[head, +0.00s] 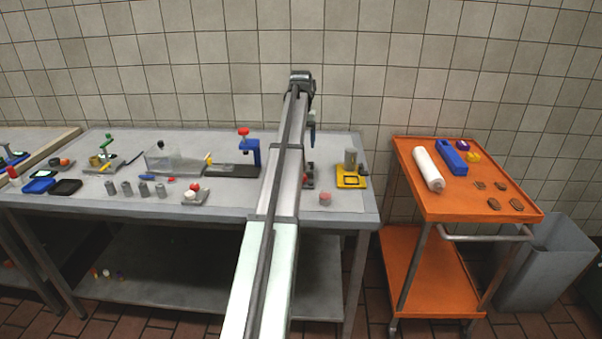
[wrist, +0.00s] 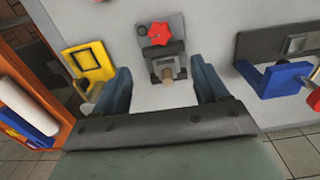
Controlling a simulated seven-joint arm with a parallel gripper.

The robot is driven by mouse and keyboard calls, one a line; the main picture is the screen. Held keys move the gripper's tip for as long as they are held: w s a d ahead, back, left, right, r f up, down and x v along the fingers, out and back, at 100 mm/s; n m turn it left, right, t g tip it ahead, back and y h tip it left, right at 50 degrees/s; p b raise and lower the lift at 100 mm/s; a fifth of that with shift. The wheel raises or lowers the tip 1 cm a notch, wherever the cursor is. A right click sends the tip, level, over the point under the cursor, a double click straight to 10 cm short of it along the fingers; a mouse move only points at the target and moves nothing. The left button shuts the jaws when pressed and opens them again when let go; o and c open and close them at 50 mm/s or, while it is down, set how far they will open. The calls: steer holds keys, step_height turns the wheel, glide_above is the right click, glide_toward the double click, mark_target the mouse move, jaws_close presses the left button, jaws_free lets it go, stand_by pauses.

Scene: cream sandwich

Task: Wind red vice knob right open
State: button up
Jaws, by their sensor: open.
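The vice (wrist: 174,53) is a small grey block on the table, with a red star-shaped knob (wrist: 160,33) on its far part in the wrist view. A small tan piece (wrist: 167,74) shows at its near side; I cannot tell whether it is clamped. My gripper (wrist: 160,64) is open, its two blue fingers spread on either side of the vice, with nothing between them touching visibly. In the head view my arm hides most of the vice, and only a sliver with some red shows beside it (head: 310,167).
A blue press with a red top (head: 246,146) stands left of my arm. An orange trolley (head: 430,211) is beyond the table's right edge.

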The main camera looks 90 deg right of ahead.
step_height(320, 180, down, 13)
steer(key=shift+f, duration=0.1)
stand_by(0.5)
steer(key=shift+c, duration=0.4)
steer(key=c, duration=1)
steer(key=shift+n, duration=1.5)
steer(key=o, duration=1.1)
